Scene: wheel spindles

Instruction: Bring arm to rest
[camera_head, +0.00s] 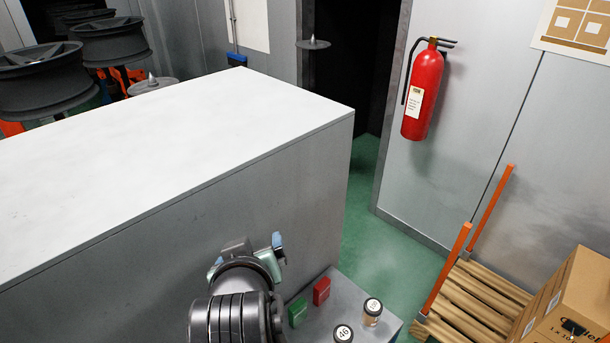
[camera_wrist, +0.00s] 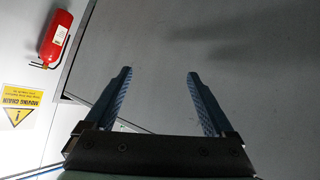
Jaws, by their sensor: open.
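My gripper (camera_head: 246,252) is at the lower middle of the head view, in front of the grey side of a large white-topped block. Its two blue fingers stand well apart in the wrist view (camera_wrist: 158,73). The gap between them is empty, with only a plain grey surface behind it. My arm hides part of the small grey stand below.
The white-topped block (camera_head: 180,140) fills the left. A small grey stand (camera_head: 345,300) holds a green box (camera_head: 298,311), a red box (camera_head: 321,291) and two jars (camera_head: 372,312). A pallet (camera_head: 470,310) with a carton (camera_head: 570,300) is right. A fire extinguisher (camera_head: 424,92) hangs behind.

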